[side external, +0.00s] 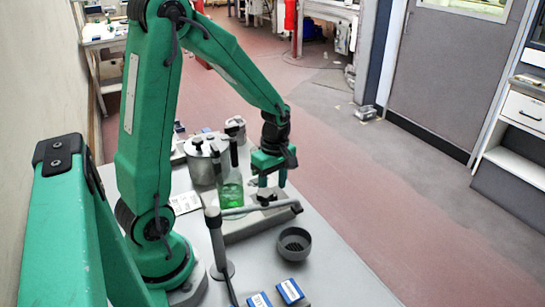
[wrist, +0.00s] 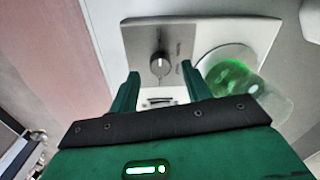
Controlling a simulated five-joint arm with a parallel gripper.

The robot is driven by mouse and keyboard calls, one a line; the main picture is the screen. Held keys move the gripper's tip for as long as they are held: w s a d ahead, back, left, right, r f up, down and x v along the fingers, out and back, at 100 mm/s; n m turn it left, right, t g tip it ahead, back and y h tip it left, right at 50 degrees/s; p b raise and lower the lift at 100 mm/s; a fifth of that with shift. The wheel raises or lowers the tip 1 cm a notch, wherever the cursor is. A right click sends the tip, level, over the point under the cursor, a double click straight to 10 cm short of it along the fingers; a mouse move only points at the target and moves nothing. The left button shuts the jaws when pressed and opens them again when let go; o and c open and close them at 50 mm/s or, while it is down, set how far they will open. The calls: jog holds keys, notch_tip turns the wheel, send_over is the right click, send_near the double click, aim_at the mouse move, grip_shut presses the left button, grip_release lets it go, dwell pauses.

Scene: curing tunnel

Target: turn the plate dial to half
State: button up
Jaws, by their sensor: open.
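I cannot tell whether the fingers touch the knob. A beaker of green liquid (side external: 231,193) stands on the plate and also shows in the wrist view (wrist: 236,78).
A stand (side external: 217,245) with a horizontal rod rises close to the plate. A dark bowl (side external: 293,243) and blue-and-white boxes (side external: 290,291) are at the front. A metal pot (side external: 199,162) stands behind the beaker. The bench (side external: 345,285) is clear at the front right.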

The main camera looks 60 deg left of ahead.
jog(key=shift+f, duration=1.1)
jog(key=c, duration=1)
